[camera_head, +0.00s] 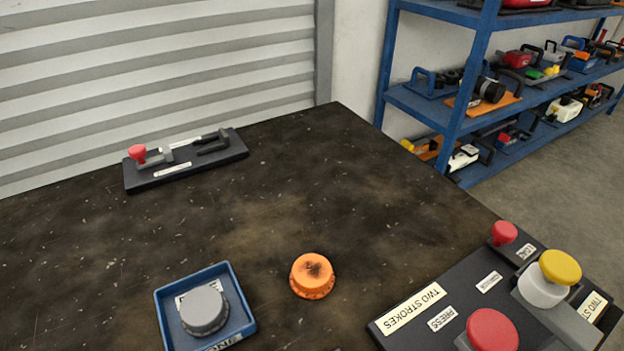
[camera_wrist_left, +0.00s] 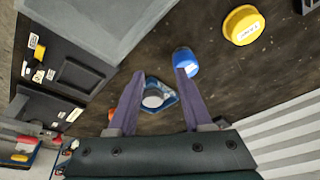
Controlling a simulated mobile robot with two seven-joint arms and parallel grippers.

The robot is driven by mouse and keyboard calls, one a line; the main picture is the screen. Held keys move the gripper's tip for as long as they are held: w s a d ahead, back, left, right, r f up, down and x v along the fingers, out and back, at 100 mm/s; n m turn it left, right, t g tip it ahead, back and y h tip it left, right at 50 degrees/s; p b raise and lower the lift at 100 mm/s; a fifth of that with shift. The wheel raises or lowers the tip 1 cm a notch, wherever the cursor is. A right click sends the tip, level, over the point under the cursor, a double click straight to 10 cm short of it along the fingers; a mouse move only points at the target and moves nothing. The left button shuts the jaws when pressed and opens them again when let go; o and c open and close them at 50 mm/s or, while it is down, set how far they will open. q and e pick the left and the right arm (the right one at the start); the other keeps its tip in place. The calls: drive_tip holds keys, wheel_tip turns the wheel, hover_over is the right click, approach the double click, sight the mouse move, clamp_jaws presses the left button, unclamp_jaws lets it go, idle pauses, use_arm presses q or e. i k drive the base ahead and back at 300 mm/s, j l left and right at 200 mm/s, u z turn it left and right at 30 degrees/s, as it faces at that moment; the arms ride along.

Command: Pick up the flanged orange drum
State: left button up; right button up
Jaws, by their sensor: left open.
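The flanged orange drum (camera_head: 312,275) stands upright on the dark table, right of a blue tray (camera_head: 248,325). Its round top has a dark brown patch and its lower rim is toothed. My left gripper (camera_wrist_left: 160,74) shows only in the left wrist view, open, its two purple fingers apart. The blue tray (camera_wrist_left: 172,105) shows between and beyond the fingers, with no contact visible. A small orange patch (camera_wrist_left: 112,113) beside the left finger seems to be the drum, mostly hidden. My right gripper is in neither view.
The tray holds a grey knob (camera_head: 204,310). A black panel (camera_head: 400,322) with red and yellow knobs lies right. A black fixture (camera_head: 190,172) sits at the back left. A blue cylinder (camera_wrist_left: 186,62) and yellow tank (camera_wrist_left: 243,25) show in the wrist view. The table's middle is clear.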

sight(311, 276)
drive_tip(key=i+j+z, duration=0.1)
drive_tip(key=j+z, duration=0.15)
drive_tip(key=z, duration=0.2)
drive_tip(key=j+z, duration=0.25)
drive_tip(key=z, duration=0.2)
drive_tip(key=i+j+z, duration=0.1)
drive_tip(key=j+z, duration=0.2)
drive_tip(key=z, duration=0.15)
